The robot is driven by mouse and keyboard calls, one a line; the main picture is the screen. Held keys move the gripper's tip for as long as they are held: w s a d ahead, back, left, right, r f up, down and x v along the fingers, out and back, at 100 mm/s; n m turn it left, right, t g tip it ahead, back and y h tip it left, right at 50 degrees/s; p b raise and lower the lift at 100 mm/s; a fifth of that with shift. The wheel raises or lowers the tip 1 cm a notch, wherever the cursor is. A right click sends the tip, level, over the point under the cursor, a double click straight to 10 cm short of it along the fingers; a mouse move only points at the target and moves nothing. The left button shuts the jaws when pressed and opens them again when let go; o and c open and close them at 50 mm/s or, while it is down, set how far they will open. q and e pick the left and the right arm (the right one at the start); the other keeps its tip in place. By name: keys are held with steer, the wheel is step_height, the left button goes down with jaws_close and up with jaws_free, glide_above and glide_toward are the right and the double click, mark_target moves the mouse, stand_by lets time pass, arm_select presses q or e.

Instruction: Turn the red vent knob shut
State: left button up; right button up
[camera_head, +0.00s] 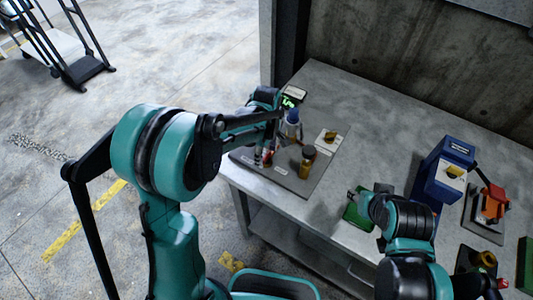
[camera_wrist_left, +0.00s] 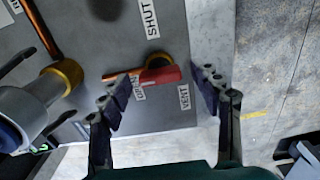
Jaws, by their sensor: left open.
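The red vent knob (camera_wrist_left: 163,75) sits on a grey panel (camera_wrist_left: 100,25) in the left wrist view, with a brass-coloured round part behind it. A SHUT label (camera_wrist_left: 149,18) is above it, a VENT label (camera_wrist_left: 184,97) below right, and a partly hidden label below left. My left gripper (camera_wrist_left: 164,82) is open, one finger either side of the knob in the picture; I cannot tell whether they touch it. In the head view the left gripper (camera_head: 264,143) is over the panel's left side. My right gripper (camera_head: 354,193) is by a green object; its jaws are unclear.
The panel also holds a blue-and-silver fitting (camera_head: 292,127), a brass fitting (camera_head: 307,161) and a yellow knob on a white plate (camera_head: 328,138). A blue box (camera_head: 436,184) and an orange device (camera_head: 491,200) stand to the right. The table's (camera_head: 385,115) back middle is clear.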

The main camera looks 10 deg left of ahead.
arm_select(q)
steer(key=c, duration=1.2)
steer(key=shift+o, duration=0.2)
steer(key=shift+m, duration=0.5)
steer(key=m, duration=0.3)
steer(key=shift+m, duration=0.4)
steer(key=m, duration=0.4)
steer(key=shift+m, duration=0.3)
steer(key=m, duration=0.4)
steer(key=shift+m+b, duration=0.3)
steer(key=shift+m, duration=1.9)
